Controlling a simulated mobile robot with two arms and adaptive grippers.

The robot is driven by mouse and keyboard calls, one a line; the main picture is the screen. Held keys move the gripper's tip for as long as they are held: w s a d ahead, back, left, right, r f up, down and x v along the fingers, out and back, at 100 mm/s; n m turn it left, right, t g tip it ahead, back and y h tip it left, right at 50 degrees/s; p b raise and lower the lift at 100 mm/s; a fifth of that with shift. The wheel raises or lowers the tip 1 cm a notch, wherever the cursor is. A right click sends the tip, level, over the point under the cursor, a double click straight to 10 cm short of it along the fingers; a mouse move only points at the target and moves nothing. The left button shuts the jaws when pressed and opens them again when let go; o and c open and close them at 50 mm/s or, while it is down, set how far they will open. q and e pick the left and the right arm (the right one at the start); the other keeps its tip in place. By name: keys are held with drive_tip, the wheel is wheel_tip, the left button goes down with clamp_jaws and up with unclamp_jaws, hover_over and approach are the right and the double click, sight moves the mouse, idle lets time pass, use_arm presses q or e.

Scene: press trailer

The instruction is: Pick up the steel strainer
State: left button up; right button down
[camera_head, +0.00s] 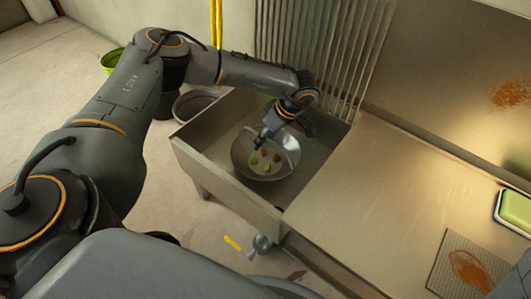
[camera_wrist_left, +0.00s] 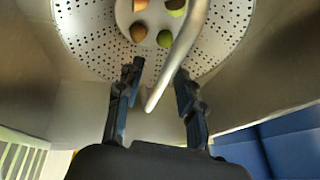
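The steel strainer (camera_head: 242,162) is a round bowl inside the sink basin (camera_head: 211,138). In the left wrist view the strainer (camera_wrist_left: 88,38) shows a perforated wall around a plain disc. Several small green and brown pieces (camera_wrist_left: 138,32) lie in its middle. A curved steel handle (camera_wrist_left: 177,57) rises from it towards the camera. My left gripper (camera_head: 263,139) is over the strainer, in the basin. In the left wrist view the left gripper's fingers (camera_wrist_left: 158,73) are apart, with the handle between them. I cannot tell whether either finger touches it. My right gripper does not show.
A flat steel counter (camera_head: 375,190) adjoins the basin on the right, with a brown-stained mat (camera_head: 462,270) and a green-topped box (camera_head: 515,210) near its right end. A ribbed steel panel (camera_head: 318,45) stands behind the basin. A grey bowl (camera_head: 193,104) and green bucket (camera_head: 111,61) are on the left.

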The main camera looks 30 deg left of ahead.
use_arm(q)
drive_tip(key=shift+f, duration=0.1)
drive_tip(key=shift+c, duration=0.2)
clamp_jaws()
idle(0.4)
